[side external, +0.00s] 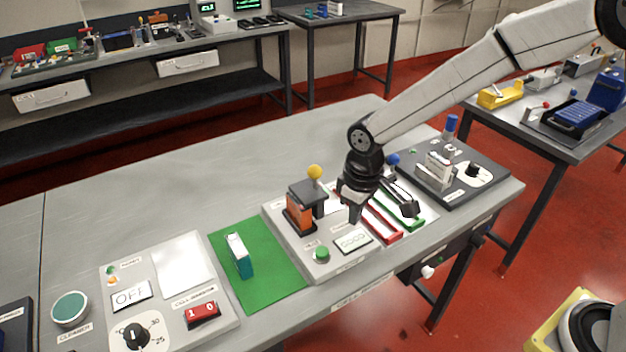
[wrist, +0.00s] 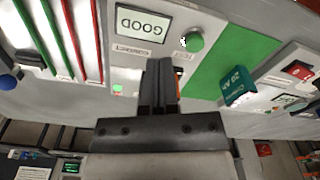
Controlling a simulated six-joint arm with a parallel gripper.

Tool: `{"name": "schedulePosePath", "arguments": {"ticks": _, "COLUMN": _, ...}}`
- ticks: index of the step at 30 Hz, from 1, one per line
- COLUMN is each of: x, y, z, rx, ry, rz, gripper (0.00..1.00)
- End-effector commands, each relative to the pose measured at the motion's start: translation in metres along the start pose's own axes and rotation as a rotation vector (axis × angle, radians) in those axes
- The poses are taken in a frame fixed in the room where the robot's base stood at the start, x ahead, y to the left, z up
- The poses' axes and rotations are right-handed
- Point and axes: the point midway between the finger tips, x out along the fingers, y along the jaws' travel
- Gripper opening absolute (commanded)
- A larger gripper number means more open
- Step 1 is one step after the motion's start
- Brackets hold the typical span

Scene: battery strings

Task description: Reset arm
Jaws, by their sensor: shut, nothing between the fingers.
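My gripper (side external: 354,212) is shut and empty, and hangs just above the tester panel, behind its small display. In the wrist view my gripper (wrist: 160,62) shows with both fingers together, pointing at the panel near the display. The display (side external: 353,240) reads GOOD; it also shows in the wrist view (wrist: 143,23). A green button (side external: 321,254) is beside the display. An orange and black block with a yellow ball-topped lever (side external: 315,172) stands left of my gripper. Red and green rails (side external: 384,222) lie to its right.
A teal and white battery block (side external: 240,256) stands on a green mat (side external: 272,283). Left of it is a panel with an OFF display (side external: 131,295) and a red switch (side external: 203,313). A dark unit with a dial (side external: 473,171) is at right. The table's rear is clear.

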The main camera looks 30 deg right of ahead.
Motion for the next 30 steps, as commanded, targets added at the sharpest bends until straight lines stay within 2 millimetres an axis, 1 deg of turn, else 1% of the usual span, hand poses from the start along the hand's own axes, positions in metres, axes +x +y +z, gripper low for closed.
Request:
{"name": "schedulePosePath", "arguments": {"ticks": 1, "x": -0.005, "y": 0.011, "z": 0.012, "rx": 0.034, "ry": 0.013, "rz": 0.003, "gripper": 0.0}}
{"name": "schedulePosePath", "arguments": {"ticks": 3, "x": -0.01, "y": 0.024, "z": 0.029, "rx": 0.078, "ry": 0.032, "rz": 0.007, "gripper": 0.0}}
{"name": "schedulePosePath", "arguments": {"ticks": 5, "x": -0.013, "y": 0.034, "z": 0.044, "rx": 0.115, "ry": 0.048, "rz": 0.011, "gripper": 0.0}}
{"name": "schedulePosePath", "arguments": {"ticks": 9, "x": -0.019, "y": 0.053, "z": 0.08, "rx": 0.199, "ry": 0.086, "rz": 0.021, "gripper": 0.0}}
{"name": "schedulePosePath", "arguments": {"ticks": 15, "x": -0.024, "y": 0.07, "z": 0.131, "rx": 0.311, "ry": 0.136, "rz": 0.038, "gripper": 0.0}}
{"name": "schedulePosePath", "arguments": {"ticks": 18, "x": -0.024, "y": 0.074, "z": 0.149, "rx": 0.351, "ry": 0.153, "rz": 0.045, "gripper": 0.0}}
{"name": "schedulePosePath", "arguments": {"ticks": 21, "x": -0.024, "y": 0.076, "z": 0.162, "rx": 0.377, "ry": 0.165, "rz": 0.05, "gripper": 0.0}}
{"name": "schedulePosePath", "arguments": {"ticks": 24, "x": -0.024, "y": 0.076, "z": 0.168, "rx": 0.39, "ry": 0.17, "rz": 0.052, "gripper": 0.0}}
{"name": "schedulePosePath", "arguments": {"ticks": 30, "x": -0.024, "y": 0.076, "z": 0.169, "rx": 0.392, "ry": 0.171, "rz": 0.053, "gripper": 0.0}}
